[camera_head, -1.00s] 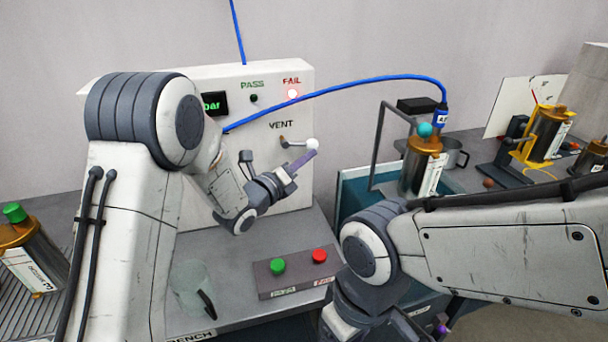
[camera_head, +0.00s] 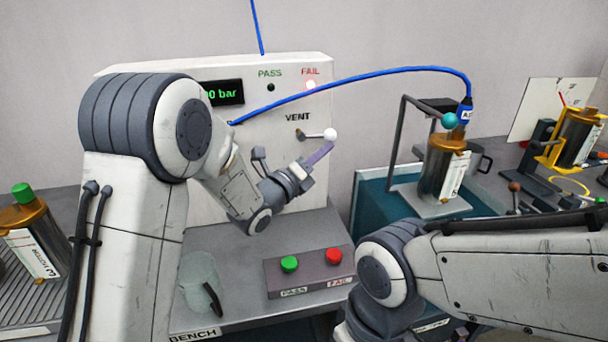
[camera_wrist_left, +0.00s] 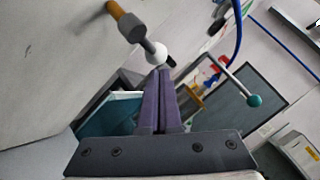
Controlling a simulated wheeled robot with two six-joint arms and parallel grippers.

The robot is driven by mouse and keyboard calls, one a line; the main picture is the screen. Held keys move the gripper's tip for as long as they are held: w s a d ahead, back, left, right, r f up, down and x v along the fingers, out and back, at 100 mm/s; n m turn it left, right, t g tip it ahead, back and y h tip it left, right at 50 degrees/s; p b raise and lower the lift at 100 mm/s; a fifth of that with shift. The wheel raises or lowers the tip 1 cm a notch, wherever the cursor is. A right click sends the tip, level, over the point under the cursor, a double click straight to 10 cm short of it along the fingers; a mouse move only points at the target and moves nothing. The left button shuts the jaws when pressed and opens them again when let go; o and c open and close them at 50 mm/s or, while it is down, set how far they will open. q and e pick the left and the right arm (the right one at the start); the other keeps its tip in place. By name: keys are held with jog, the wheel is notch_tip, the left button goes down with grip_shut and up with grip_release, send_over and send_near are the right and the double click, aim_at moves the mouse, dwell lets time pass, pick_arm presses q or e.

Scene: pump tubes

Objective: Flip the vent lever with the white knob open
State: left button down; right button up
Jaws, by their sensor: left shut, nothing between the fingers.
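The vent lever (camera_head: 314,134) with its white knob (camera_head: 330,135) sticks out to the right under the word VENT on the white panel, roughly level. In the left wrist view the white knob (camera_wrist_left: 157,54) is just beyond the fingertips. My left gripper (camera_head: 328,149) is shut and empty, its purple fingers pointing up and right just below the knob. In the left wrist view the closed fingers (camera_wrist_left: 160,78) nearly meet the knob; I cannot tell whether they touch. My right gripper is out of view; only its arm shows at lower right.
A button box (camera_head: 308,276) with green and red buttons stands on the bench below. A blue tube (camera_head: 360,76) arches from the panel to a pump (camera_head: 443,170) on the right.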

pick_arm(q)
jog(key=s+d+f+b+v, duration=0.15)
jog(key=b+v, duration=0.25)
jog(key=v, duration=0.8)
jog(key=s+d+f+n+g+y, duration=0.1)
jog(key=s+f+n+g+y, duration=0.1)
jog(key=n, duration=0.3)
jog(key=s+f+n+g+y, duration=0.2)
jog(key=f+n+g+y, duration=0.1)
jog(key=f+n, duration=0.2)
jog(key=s+d+f+n+g+y, duration=0.1)
jog(key=s+f+n+g+y, duration=0.1)
jog(key=n, duration=0.3)
jog(key=shift+s+d+f+y, duration=0.15)
jog(key=shift+s+d+f, duration=0.1)
jog(key=shift+f, duration=0.2)
jog(key=shift+s+d+f+y, duration=0.15)
jog(key=shift+s+f, duration=0.15)
jog(key=shift+f, duration=0.15)
jog(key=s+a+f+n+g+y, duration=0.15)
jog(key=s+n+g, duration=0.35)
jog(key=s, duration=0.6)
jog(key=s+f+n+g+y, duration=0.2)
jog(key=s+n+g, duration=0.3)
jog(key=s, duration=0.6)
notch_tip(320, 180, up, 21)
jog(key=p, duration=2)
jog(key=shift+a+n+t+p, duration=0.3)
jog(key=shift+t+p, duration=0.1)
